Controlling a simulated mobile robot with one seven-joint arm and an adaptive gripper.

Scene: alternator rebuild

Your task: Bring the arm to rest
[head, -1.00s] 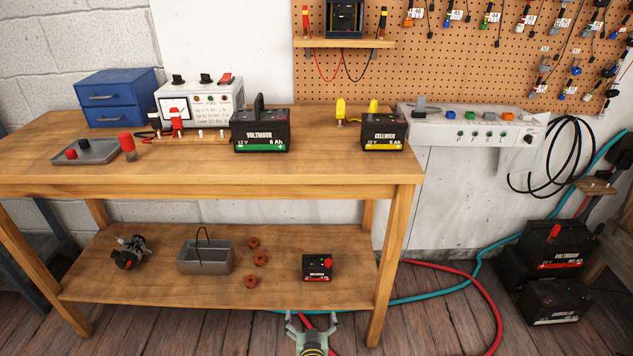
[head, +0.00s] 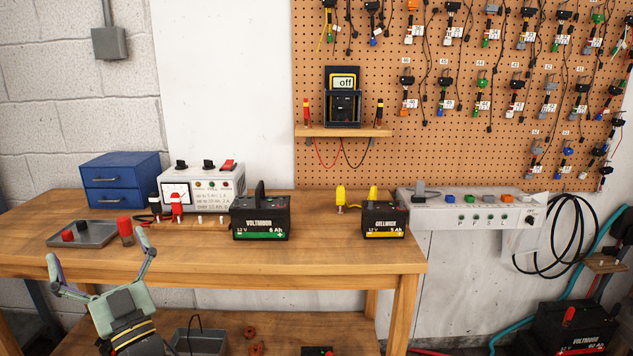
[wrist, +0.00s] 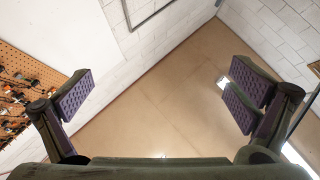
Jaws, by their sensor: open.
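My gripper (head: 99,250) is in the lower left of the head view, in front of the workbench's front edge, with its fingers pointing up. Its two fingers are spread wide and nothing is between them. In the wrist view my gripper (wrist: 160,98) also shows open and empty, with purple ribbed pads on both fingers.
The workbench (head: 330,255) holds a grey tray (head: 95,240), a blue drawer box (head: 120,180), a white tester (head: 205,190), a green-striped battery (head: 262,218) and a yellow-striped battery (head: 384,220). A lower shelf carries a grey bin (head: 200,342). A pegboard (head: 450,140) hangs behind.

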